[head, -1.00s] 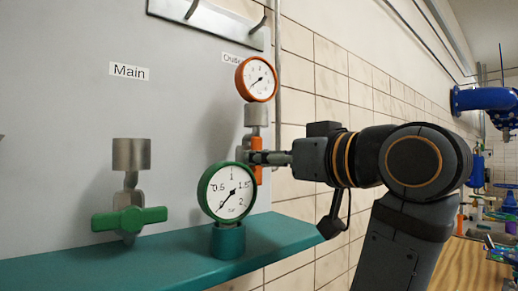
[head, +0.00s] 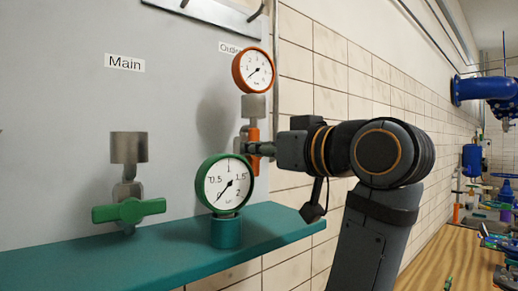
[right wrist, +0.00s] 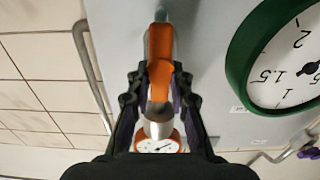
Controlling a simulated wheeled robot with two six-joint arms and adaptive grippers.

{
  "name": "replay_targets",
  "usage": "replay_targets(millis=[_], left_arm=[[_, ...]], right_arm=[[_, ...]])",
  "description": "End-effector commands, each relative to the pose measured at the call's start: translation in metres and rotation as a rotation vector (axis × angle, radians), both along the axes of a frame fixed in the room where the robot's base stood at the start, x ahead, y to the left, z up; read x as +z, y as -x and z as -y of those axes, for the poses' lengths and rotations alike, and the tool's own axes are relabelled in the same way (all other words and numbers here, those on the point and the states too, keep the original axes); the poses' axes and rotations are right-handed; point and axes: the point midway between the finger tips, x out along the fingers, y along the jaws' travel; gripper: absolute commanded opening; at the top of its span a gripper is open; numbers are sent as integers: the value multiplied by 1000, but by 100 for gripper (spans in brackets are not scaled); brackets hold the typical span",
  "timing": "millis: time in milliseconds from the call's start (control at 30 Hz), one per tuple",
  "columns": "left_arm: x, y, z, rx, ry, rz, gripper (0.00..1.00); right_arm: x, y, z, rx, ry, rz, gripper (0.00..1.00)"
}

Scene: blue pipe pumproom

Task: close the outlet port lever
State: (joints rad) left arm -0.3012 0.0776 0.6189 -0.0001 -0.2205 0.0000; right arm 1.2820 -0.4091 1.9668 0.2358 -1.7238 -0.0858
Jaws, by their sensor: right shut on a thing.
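The outlet port lever (head: 254,146) is orange and stands upright below the orange-rimmed gauge (head: 253,70), under the partly hidden "Outlet" label (head: 229,47). My right gripper (head: 250,148) reaches it from the right and is shut on it. In the right wrist view the orange lever (right wrist: 160,70) lies between the two dark fingers (right wrist: 159,98), and the orange gauge (right wrist: 156,145) shows beyond a metal fitting. The fingers cover part of the lever and its valve body in the head view. My left gripper is not in view.
A green-rimmed gauge (head: 225,184) on a teal base stands on the teal shelf (head: 120,254), close in front of the lever. The green main lever (head: 129,211) lies horizontal at left, under the "Main" label (head: 124,63). A tiled wall (head: 345,80) runs behind my right arm.

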Motion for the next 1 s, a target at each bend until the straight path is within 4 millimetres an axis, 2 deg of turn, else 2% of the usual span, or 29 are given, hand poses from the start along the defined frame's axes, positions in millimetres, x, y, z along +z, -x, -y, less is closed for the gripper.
replay_targets(millis=[167, 400, 433, 600, 867, 1000], left_arm=[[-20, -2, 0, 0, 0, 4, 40], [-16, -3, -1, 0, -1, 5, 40], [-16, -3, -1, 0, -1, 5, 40], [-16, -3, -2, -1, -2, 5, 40], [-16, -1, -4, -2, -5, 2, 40], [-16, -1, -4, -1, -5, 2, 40]], right_arm=[[-4, 1, 0, -2, 85, 64, 0], [0, 1, -1, 0, 97, 71, 0], [0, 1, -1, -1, 96, 70, 23], [0, 1, -1, 0, 96, 70, 43], [0, 1, 0, 0, 96, 71, 43], [1, 12, 8, -2, 95, 74, 43]])
